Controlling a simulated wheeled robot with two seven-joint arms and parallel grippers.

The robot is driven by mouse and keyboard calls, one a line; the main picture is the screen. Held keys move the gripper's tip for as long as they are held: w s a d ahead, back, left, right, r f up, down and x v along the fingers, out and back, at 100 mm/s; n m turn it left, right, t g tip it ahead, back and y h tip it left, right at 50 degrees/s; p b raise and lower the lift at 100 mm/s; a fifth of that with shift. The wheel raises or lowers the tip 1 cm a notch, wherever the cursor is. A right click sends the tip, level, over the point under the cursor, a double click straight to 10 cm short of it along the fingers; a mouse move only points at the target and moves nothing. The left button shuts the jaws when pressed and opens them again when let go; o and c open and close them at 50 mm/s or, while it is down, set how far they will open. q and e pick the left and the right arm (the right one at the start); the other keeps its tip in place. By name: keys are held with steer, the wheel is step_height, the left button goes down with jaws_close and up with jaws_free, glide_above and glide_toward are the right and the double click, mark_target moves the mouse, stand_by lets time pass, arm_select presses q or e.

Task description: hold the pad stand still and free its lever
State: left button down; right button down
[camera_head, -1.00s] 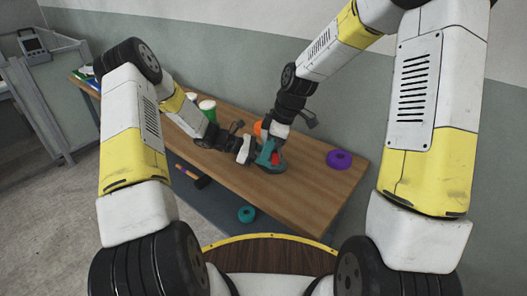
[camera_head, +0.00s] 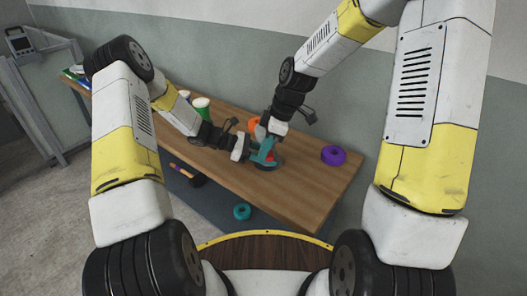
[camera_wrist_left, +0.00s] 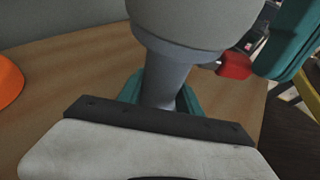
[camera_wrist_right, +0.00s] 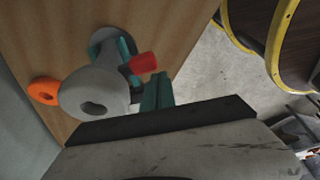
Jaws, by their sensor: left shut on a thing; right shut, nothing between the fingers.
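The pad stand is grey, with a round base (camera_head: 268,166), a post (camera_wrist_left: 158,82) and a wide rounded head (camera_wrist_right: 94,92). A red lever (camera_wrist_right: 143,63) sticks out from below the head; it also shows in the left wrist view (camera_wrist_left: 234,66). My left gripper (camera_head: 256,160) is shut on the post, its teal fingers on either side below the head. My right gripper (camera_wrist_right: 158,78) is shut and empty, its teal fingers close beside the lever. I cannot tell whether they touch it. In the head view my grippers hide much of the stand.
The stand is on a wooden table (camera_head: 300,195). An orange ring (camera_wrist_right: 43,91) lies close by and a purple ring (camera_head: 334,156) lies to the right. White and green containers (camera_head: 201,107) stand behind my left arm. A teal ring (camera_head: 242,212) is below the table's front edge.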

steer(key=v, duration=0.9)
steer(key=shift+w, duration=0.2)
steer(key=c, duration=2.2)
jaws_free()
steer(key=shift+d+r, duration=0.1)
steer(key=c, duration=1.5)
jaws_free()
steer(key=shift+w, duration=0.15)
steer(key=o, duration=0.4)
steer(key=shift+w+r+m, duration=0.2)
steer(key=shift+w+m, duration=0.1)
steer(key=shift+m, duration=0.4)
steer(key=o, duration=1.1)
steer(key=w+m, duration=0.1)
steer(key=m, duration=0.2)
steer(key=w+r+m+h, duration=0.1)
steer(key=shift+w+a+r+m, duration=0.1)
steer(key=shift+w+a+m, duration=0.25)
steer(key=shift+a+m, duration=0.05)
steer(key=w+a+r+m+h, duration=0.1)
steer(key=w+r+m+h, duration=0.4)
steer(key=m, duration=0.7)
steer(key=f, duration=0.4)
steer(key=f+y, duration=0.1)
steer(key=f, duration=0.3)
steer(key=f+y, duration=0.1)
steer(key=f, duration=0.4)
steer(key=shift+w+m, duration=0.3)
steer(key=shift+w, duration=0.05)
